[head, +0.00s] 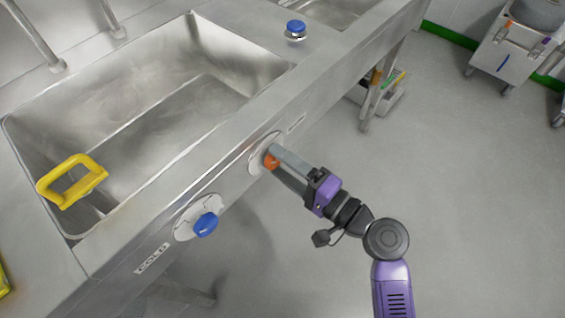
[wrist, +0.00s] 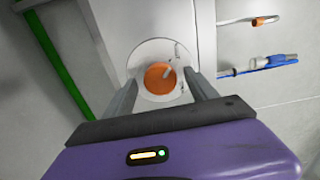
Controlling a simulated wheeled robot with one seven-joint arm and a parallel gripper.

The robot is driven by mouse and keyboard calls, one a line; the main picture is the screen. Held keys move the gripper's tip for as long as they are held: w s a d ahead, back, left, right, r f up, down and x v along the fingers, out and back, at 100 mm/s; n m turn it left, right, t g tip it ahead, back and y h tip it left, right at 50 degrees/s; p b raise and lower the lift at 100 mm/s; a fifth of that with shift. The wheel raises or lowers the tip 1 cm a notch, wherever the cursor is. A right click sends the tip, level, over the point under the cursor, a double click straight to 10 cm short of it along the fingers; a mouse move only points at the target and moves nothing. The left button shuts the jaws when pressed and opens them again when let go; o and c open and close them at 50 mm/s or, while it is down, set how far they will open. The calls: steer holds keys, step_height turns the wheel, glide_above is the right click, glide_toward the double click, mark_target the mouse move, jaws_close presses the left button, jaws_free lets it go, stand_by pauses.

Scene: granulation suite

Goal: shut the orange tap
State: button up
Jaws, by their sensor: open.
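The orange tap (head: 271,161) is a round knob on a pale round plate on the front face of the steel sink unit. My gripper (head: 276,158) is at the tap, and its fingers partly cover the knob in the head view. In the wrist view the orange tap (wrist: 160,78) shows face-on between the two open fingers of my gripper (wrist: 163,88), with a pale mark on its face. A gap shows between each finger and the knob there. I cannot tell whether a finger touches it.
A blue tap (head: 205,224) sits left of the orange one, above a COLD label (head: 152,258). A yellow handle (head: 72,181) is in the steel basin (head: 150,100). A blue-topped knob (head: 295,28) stands on the sink top. The grey floor (head: 470,200) to the right is clear.

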steer(key=v, duration=0.7)
steer(key=shift+s+d, duration=0.25)
steer(key=shift+d, duration=0.1)
steer(key=w+d+f+t+h, duration=0.2)
steer(key=d+t+h, duration=0.2)
steer(key=d+h, duration=0.35)
steer(key=s+d+r+h+p, duration=0.2)
steer(key=s+d+h+p, duration=0.1)
steer(key=s+d+h, duration=0.3)
steer(key=s+d+r+n+p, duration=0.1)
steer(key=s+r+n+p, duration=0.2)
steer(key=s, duration=0.8)
steer(key=s+d+r+n+p, duration=0.1)
steer(key=s+r+n+p, duration=0.2)
steer(key=s+r, duration=0.5)
steer(key=s+n, duration=0.1)
steer(key=s, duration=0.2)
steer(key=shift+r+h+p, duration=0.3)
steer(key=shift+h+p, duration=0.05)
